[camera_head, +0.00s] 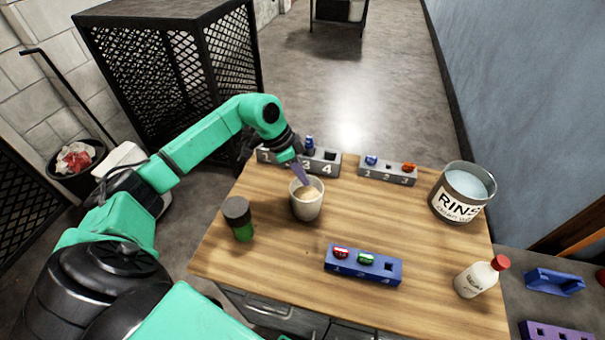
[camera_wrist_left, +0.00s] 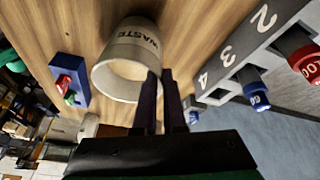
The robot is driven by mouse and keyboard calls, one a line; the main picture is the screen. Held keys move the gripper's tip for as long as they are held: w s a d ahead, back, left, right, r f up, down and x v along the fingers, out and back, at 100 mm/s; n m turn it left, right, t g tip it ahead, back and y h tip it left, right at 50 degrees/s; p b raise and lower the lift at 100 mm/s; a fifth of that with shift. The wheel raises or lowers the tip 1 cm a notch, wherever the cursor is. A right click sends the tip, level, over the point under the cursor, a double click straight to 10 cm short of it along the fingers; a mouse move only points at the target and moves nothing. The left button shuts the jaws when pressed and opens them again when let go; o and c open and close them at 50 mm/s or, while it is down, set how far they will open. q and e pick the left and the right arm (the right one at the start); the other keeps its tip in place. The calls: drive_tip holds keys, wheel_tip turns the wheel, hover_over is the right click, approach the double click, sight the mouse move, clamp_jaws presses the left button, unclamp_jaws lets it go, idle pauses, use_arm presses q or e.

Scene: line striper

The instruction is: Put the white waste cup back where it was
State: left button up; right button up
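The white waste cup (camera_head: 308,208) is upright over the wooden table, left of its middle. In the left wrist view the cup (camera_wrist_left: 118,76) shows its open mouth and the word WASTE. My left gripper (camera_head: 301,178) points down at the cup's rim. In the left wrist view its two dark fingers (camera_wrist_left: 161,80) are close together, one over the mouth and one outside, with the rim between them. I cannot tell whether the cup's base touches the table. My right gripper is out of view.
A blue rack (camera_head: 363,267) is in front.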

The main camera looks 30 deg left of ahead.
use_arm(q)
drive_tip(key=o, duration=0.3)
drive_tip(key=b+v, duration=0.2)
drive_tip(key=v, duration=1)
